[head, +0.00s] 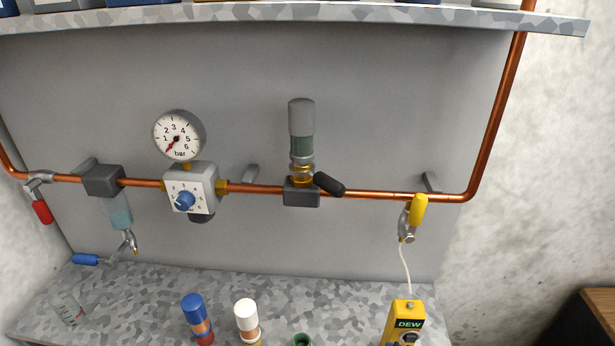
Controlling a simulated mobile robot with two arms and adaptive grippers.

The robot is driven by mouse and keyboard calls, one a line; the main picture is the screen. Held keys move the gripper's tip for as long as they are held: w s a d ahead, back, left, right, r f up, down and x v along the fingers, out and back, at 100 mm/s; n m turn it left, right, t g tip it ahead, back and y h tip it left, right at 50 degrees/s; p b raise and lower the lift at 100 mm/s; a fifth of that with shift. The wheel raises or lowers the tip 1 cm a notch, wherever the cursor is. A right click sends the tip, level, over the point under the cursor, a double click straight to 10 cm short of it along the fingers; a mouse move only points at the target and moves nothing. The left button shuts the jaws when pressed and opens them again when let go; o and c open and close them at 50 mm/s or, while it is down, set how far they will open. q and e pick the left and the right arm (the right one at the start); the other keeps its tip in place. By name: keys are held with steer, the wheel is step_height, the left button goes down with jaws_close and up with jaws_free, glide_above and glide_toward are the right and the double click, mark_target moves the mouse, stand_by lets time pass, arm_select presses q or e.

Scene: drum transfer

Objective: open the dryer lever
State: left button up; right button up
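The black dryer lever (329,184) sticks out from the dryer's lower right, sloping slightly down to the right across the pipe. Its inner end is partly hidden by its own grip. Neither of my grippers is in the head view, and nothing touches the lever.
A gauge (179,136) and blue-knob regulator (190,189) stand left of the dryer. A yellow-handled valve (417,211) hangs at right, with a hose to a yellow meter (405,322). Bottles (196,318) stand on the counter (150,300). A shelf (300,14) overhangs above.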

steer(key=w+a+r+n+t+y, duration=0.1)
steer(key=w+a+r+y, duration=0.1)
steer(key=w+r, duration=0.3)
steer(key=w+a+r+t+y, duration=0.1)
steer(key=w+a+r+t, duration=0.1)
steer(key=r, duration=0.5)
steer(key=n+t+y, duration=0.2)
steer(key=n+y, duration=0.1)
steer(key=y, duration=0.3)
glide_toward(329, 186)
steer(key=w, duration=0.1)
steer(key=p+x, duration=0.1)
steer(key=x, duration=0.2)
steer(key=p+x, duration=0.1)
steer(key=x, duration=0.2)
steer(key=p+x, duration=0.1)
steer(key=x, duration=0.2)
steer(key=shift+w+d+f+p, duration=0.15)
steer(key=shift+w+f+p, duration=0.05)
steer(key=shift+f+p, duration=0.15)
arm_select(q)
steer(key=shift+r, duration=1.95)
arm_select(e)
steer(key=shift+w+a+f, duration=0.15)
steer(key=shift+w+a, duration=0.3)
jaws_close()
